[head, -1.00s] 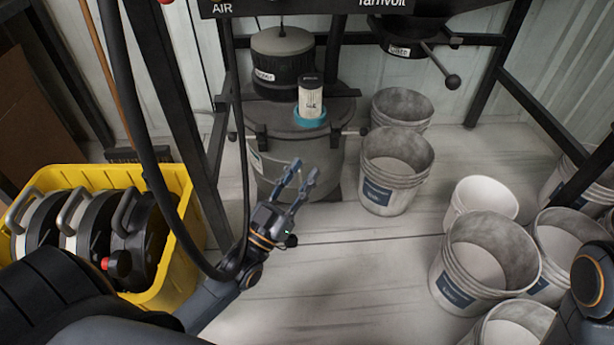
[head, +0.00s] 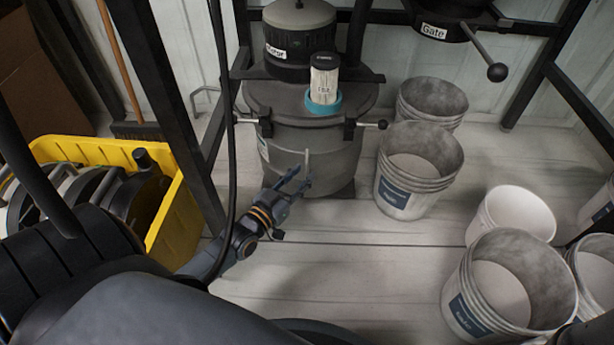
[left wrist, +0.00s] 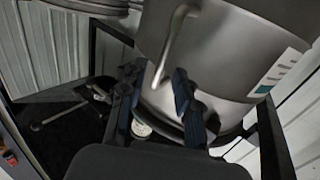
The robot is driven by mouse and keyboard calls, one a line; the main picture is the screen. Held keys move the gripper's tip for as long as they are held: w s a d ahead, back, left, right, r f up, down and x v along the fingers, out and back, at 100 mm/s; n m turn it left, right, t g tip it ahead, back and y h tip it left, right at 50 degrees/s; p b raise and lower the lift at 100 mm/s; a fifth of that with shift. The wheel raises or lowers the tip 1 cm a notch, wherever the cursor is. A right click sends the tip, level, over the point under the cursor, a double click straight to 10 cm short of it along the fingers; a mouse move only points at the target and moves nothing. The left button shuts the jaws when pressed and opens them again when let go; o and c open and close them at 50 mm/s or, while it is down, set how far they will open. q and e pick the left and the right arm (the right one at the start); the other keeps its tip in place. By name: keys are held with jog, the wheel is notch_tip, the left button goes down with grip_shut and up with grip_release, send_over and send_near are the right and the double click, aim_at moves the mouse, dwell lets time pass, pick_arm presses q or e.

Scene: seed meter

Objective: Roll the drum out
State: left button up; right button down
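The grey drum (head: 285,150) stands upright on the floor under the dark frame; it also fills the upper part of the left wrist view (left wrist: 235,50). A pale upright handle (head: 308,162) is on its front. My left gripper (head: 303,177) is at this handle, low on the drum's front. In the left wrist view its two fingers stand apart, with the handle (left wrist: 173,45) between and beyond their tips. I cannot tell whether a finger touches it. My right gripper is not in view.
A black lidded unit (head: 300,40) and a white canister (head: 324,80) in a teal ring sit on top of the drum. Frame posts (head: 175,90) stand at its left. Several pails (head: 420,170) stand to the right. A yellow crate (head: 180,215) is at left. The floor in front is clear.

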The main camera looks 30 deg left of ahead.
aim_at(306, 172)
pick_arm(q)
jog(key=shift+w+b, duration=0.45)
jog(key=shift+w, duration=1.05)
jog(key=shift+c, duration=0.2)
grip_shut()
jog(key=shift+d, duration=0.1)
